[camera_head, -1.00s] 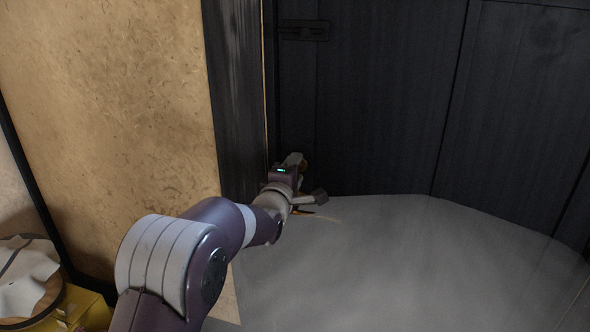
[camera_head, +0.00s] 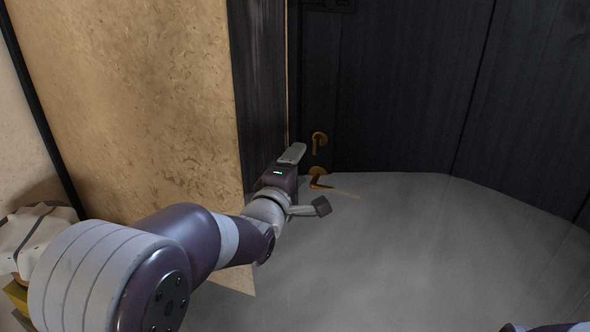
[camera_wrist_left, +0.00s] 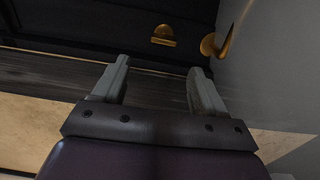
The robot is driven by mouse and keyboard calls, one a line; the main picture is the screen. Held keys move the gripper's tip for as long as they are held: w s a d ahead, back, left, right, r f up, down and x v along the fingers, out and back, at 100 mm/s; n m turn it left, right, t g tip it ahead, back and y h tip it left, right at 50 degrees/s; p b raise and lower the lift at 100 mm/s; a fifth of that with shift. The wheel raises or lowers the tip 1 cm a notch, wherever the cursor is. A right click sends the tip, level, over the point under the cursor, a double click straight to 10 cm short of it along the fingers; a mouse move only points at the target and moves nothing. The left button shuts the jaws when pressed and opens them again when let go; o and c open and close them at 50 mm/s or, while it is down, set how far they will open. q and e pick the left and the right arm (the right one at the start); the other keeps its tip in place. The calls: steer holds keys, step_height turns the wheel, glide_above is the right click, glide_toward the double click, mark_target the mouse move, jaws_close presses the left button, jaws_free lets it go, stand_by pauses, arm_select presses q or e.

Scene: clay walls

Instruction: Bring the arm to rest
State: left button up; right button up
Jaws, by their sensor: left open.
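My left arm (camera_head: 185,240) reaches in from the lower left in the head view. Its left gripper (camera_head: 308,180) is open and empty in front of the dark door panel (camera_head: 390,90). Both fingers, apart with nothing between them, also show in the left wrist view (camera_wrist_left: 157,85). A brass handle (camera_head: 319,140) and a second brass fitting below it (camera_head: 319,177) are just to the right of the gripper, apart from its fingers as far as I can tell. A small part of what looks like my right arm (camera_head: 550,327) shows at the lower right; its gripper is out of view.
A clay wall (camera_head: 130,110) ends in a dark post (camera_head: 258,90) close to the left of the gripper. A white draped thing (camera_head: 28,235) over something yellow (camera_head: 17,296) stands at the lower left. The grey floor (camera_head: 400,260) to the right is clear.

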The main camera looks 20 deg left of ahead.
arm_select(q)
steer(key=shift+s, duration=0.5)
